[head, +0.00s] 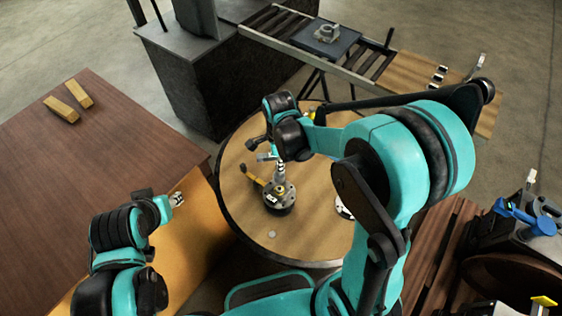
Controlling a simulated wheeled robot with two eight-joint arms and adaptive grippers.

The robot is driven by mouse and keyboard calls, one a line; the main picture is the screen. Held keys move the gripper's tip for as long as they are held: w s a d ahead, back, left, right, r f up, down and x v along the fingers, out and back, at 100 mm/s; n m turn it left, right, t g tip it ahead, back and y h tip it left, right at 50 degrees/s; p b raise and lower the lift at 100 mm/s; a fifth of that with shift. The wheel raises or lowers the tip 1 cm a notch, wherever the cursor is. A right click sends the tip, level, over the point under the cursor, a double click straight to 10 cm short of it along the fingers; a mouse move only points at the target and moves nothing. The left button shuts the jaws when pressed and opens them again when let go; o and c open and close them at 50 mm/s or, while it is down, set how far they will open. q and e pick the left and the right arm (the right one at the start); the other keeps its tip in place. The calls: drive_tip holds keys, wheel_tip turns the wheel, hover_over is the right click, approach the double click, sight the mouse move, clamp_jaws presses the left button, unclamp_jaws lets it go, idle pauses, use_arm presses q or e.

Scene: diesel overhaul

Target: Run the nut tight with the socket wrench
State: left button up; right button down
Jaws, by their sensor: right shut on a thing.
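My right gripper (270,152) is above the round table and shut on the socket wrench. The wrench's silver shaft (281,172) points down onto a dark round metal part (283,203) with a light top. The lower end of the shaft meets the middle of that part. The nut is hidden or too small to make out there. My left gripper (177,199) is at the left, beside the tan panel and away from the part. It seems empty, and its finger gap is too small to judge.
The round wooden table (240,215) also bears a yellow-handled thing (253,175) close beside the part and a small disc (272,234). A brown table (110,150) with two wooden blocks (70,101) is at the left. A roller conveyor (275,22) is behind.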

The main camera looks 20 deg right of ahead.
drive_tip(key=n, duration=0.5)
drive_tip(key=shift+f, duration=0.2)
drive_tip(key=n, duration=0.3)
drive_tip(key=shift+f+n+p, duration=0.25)
drive_tip(key=shift+n+p, duration=0.05)
drive_tip(key=shift+p, duration=0.05)
drive_tip(key=n, duration=0.3)
drive_tip(key=shift+w+f, duration=0.1)
drive_tip(key=shift+f, duration=0.15)
drive_tip(key=n, duration=0.3)
drive_tip(key=shift+a+f+n+p, duration=0.1)
drive_tip(key=shift+f+n+p, duration=0.1)
drive_tip(key=shift+n+p, duration=0.2)
drive_tip(key=n+b, duration=0.1)
drive_tip(key=n, duration=0.1)
drive_tip(key=f+n+b, duration=0.1)
drive_tip(key=n, duration=0.2)
drive_tip(key=n+b, duration=0.1)
drive_tip(key=n, duration=0.2)
drive_tip(key=f+n, duration=0.1)
drive_tip(key=n, duration=0.2)
drive_tip(key=shift+b, duration=0.4)
wheel_tip(320, 180, down, 3)
drive_tip(key=b, duration=0.3)
drive_tip(key=shift+n, duration=0.4)
